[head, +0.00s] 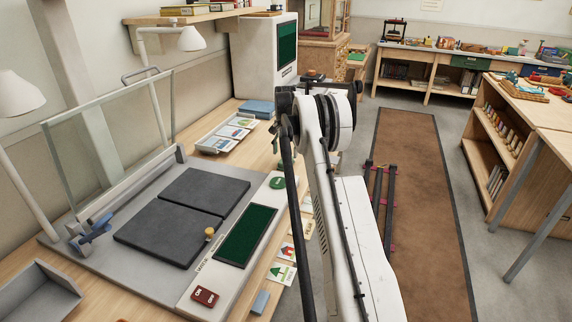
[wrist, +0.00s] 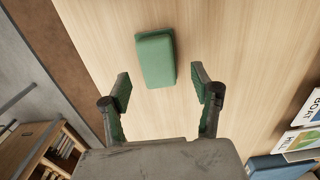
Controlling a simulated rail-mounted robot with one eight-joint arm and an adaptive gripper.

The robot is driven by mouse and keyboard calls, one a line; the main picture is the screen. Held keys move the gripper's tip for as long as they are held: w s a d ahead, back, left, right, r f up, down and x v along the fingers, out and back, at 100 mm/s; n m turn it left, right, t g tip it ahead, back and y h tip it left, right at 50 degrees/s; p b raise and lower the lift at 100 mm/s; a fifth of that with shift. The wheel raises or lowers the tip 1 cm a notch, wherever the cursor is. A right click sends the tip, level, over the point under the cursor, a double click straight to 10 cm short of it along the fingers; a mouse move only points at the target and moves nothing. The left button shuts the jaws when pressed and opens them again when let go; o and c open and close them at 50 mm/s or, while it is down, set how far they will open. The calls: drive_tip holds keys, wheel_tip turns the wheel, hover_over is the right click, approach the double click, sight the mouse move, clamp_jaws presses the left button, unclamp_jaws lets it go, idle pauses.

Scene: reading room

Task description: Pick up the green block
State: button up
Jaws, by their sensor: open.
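The green block (wrist: 155,60) lies on the pale wooden tabletop (wrist: 240,40) in the wrist view, a little left of the middle and towards the top. My gripper (wrist: 162,80) is open and empty, with green pads on its fingers. The block's near end shows between the fingertips, and most of the block is beyond them, with a gap on each side. I cannot tell how high the fingers are above the table. In the head view I do not see the block, and my arm hides part of the bench.
Picture cards (wrist: 300,138) and a blue item (wrist: 280,168) lie at the lower right of the wrist view. The table edge and floor are at its left. In the head view, a tray of cards (head: 212,149) and a blue stack (head: 257,107) stand left of my arm.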

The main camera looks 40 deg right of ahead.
sight(286, 159)
drive_tip(key=f, duration=0.4)
drive_tip(key=shift+s+f, duration=0.2)
drive_tip(key=shift+f, duration=0.05)
drive_tip(key=shift+c, duration=0.5)
drive_tip(key=c, duration=1.2)
drive_tip(key=shift+c, duration=0.2)
drive_tip(key=shift+r, duration=0.2)
wheel_tip(286, 159, up, 4)
drive_tip(key=a+r, duration=0.6)
drive_tip(key=a, duration=0.5)
drive_tip(key=shift+a+r+p, duration=0.3)
drive_tip(key=shift+r+p, duration=0.05)
